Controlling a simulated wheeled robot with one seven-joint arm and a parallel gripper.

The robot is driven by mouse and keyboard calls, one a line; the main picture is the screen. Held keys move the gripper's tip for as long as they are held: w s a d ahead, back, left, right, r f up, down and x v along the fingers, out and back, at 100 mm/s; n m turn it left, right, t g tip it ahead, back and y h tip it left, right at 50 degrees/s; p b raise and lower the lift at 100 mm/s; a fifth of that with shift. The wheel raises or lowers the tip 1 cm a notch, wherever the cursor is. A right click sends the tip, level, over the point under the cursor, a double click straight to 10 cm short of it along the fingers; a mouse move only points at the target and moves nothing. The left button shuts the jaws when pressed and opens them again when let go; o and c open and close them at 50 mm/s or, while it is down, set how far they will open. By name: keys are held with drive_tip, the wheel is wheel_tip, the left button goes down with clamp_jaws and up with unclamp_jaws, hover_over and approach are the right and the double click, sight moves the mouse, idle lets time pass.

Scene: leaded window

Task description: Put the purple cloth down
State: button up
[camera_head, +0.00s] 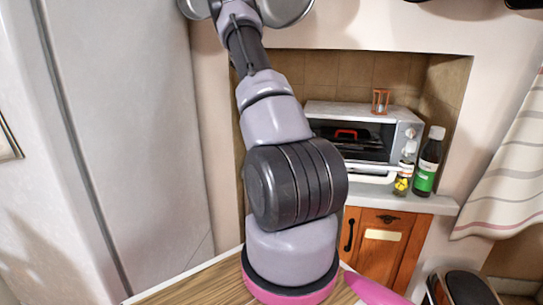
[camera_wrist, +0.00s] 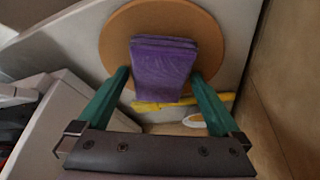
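The purple cloth (camera_wrist: 163,68) is a folded block in the wrist view. It lies between the green fingertips of my gripper (camera_wrist: 160,75), which appear to meet its left and right sides. Behind it is a round orange-brown board (camera_wrist: 117,38); I cannot tell whether the cloth touches the board. In the head view my arm fills the middle, and neither my gripper nor the cloth shows.
A yellow object (camera_wrist: 155,106) and a small white item (camera_wrist: 195,121) lie near the board. The white toaster oven (camera_head: 405,132) stands in the niche, with an hourglass (camera_head: 380,101) on top. A green-labelled bottle (camera_head: 428,163) and a small yellow-labelled bottle (camera_head: 403,180) stand beside it.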

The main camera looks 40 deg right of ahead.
drive_tip(key=v, duration=1.2)
drive_tip(key=shift+r, duration=0.2)
drive_tip(key=shift+d, duration=0.1)
